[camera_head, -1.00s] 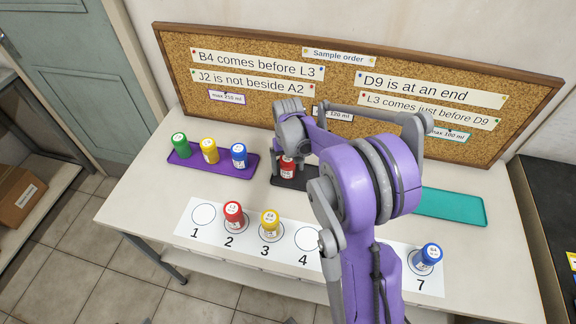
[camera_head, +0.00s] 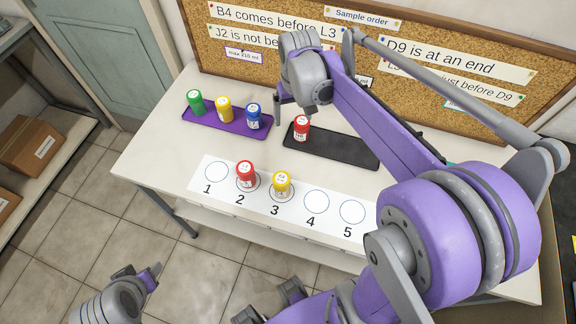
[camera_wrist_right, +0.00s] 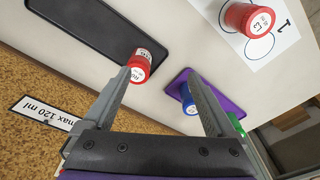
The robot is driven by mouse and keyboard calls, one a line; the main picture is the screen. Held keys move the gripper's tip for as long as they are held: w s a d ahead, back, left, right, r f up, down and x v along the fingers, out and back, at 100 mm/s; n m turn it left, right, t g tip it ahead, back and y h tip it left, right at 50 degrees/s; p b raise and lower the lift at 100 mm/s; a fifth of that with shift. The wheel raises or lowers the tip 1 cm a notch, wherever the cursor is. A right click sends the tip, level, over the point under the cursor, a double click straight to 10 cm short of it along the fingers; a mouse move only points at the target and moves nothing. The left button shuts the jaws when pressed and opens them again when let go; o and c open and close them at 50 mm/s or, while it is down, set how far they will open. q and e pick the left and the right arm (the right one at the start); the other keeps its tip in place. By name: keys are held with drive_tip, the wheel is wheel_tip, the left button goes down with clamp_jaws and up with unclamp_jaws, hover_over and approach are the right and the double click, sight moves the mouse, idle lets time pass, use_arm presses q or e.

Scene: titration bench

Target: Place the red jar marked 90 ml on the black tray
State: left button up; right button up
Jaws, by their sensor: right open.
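A red jar (camera_head: 301,128) stands upright at the left end of the black tray (camera_head: 345,151). The jar also shows in the wrist view (camera_wrist_right: 140,64), by the tray's end (camera_wrist_right: 95,35); its small print is not readable. My right gripper (camera_head: 292,108) is just behind and above this jar. Its fingers (camera_wrist_right: 162,78) are spread with nothing held between them, the left one close to the jar in the wrist view. Another red jar (camera_head: 245,173) stands on spot 2 of the numbered strip. My left gripper (camera_head: 141,274) is low at the left, away from the table; its jaw opening is unclear.
A purple tray (camera_head: 222,126) holds green, yellow and blue jars to the left. A yellow jar (camera_head: 281,183) is on spot 3 of the white strip (camera_head: 297,212); spots 1, 4 and 5 are empty. A corkboard (camera_head: 270,62) stands behind. My right arm covers the table's right side.

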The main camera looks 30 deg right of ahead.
drive_tip(key=s+a, duration=0.3)
drive_tip(key=s+a+f+n+t, duration=0.1)
drive_tip(key=s+a, duration=0.2)
drive_tip(key=s+a+n+t, duration=0.1)
drive_tip(key=s+a, duration=0.2)
drive_tip(key=shift+f, duration=0.2)
drive_tip(key=s+a+f+n+t, duration=0.1)
drive_tip(key=s+a+f+t, duration=0.1)
drive_tip(key=s, duration=0.4)
drive_tip(key=shift+a+f+n, duration=0.4)
drive_tip(key=shift+a+f, duration=0.5)
drive_tip(key=shift+a, duration=0.05)
